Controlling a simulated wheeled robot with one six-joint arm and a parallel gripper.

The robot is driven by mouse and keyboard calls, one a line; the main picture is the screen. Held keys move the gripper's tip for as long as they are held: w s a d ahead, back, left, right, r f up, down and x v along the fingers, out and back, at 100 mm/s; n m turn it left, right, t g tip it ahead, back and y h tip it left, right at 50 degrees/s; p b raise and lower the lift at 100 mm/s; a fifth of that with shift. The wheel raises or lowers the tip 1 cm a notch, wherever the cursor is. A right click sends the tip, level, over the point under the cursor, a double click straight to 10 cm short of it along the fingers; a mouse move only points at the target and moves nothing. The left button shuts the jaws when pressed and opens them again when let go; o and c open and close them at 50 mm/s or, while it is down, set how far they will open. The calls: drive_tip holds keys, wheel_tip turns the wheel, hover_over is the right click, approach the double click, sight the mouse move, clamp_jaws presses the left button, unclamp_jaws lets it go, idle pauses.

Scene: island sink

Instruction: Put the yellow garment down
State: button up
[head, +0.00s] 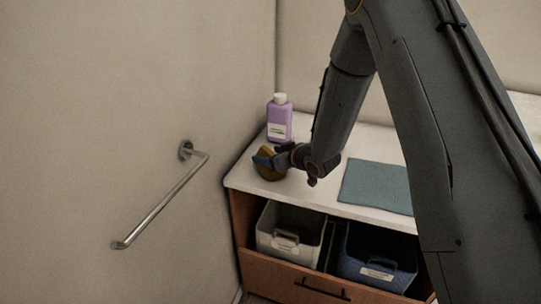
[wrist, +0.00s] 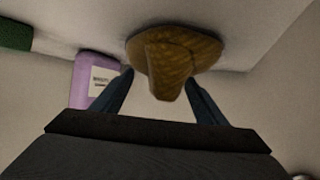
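The yellow garment (head: 267,171) is a small mustard-brown heap at the left end of the white counter (head: 312,192). In the wrist view the garment (wrist: 172,52) has a flat, round base against the counter and a peak rising from it toward me. My gripper (head: 273,158) is at the garment, reaching in from the right in the head view. In the wrist view my gripper (wrist: 160,92) has its two dark fingers spread on either side of the peak, with a gap showing on the left side. Part of the garment is hidden behind the fingers.
A purple bottle (head: 279,123) with a white cap stands just behind the garment. A folded teal cloth (head: 376,187) lies to the right. Below are a white bin (head: 284,243) and a blue bin (head: 375,270). A metal bar (head: 165,205) juts from the left wall.

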drive_tip(key=b+v, duration=0.2)
drive_tip(key=v, duration=1)
drive_tip(key=shift+b, duration=0.35)
drive_tip(key=s+d+m+g+h, duration=0.35)
drive_tip(key=s+d+h, duration=0.35)
drive_tip(key=d, duration=0.4)
drive_tip(key=s+d+m+g, duration=0.2)
drive_tip(key=s+m+g, duration=0.2)
drive_tip(key=s, duration=1.2)
drive_tip(key=shift+s+r+g+h, duration=0.25)
drive_tip(key=shift+s+g+h, duration=0.1)
drive_tip(key=shift+g+h, duration=0.1)
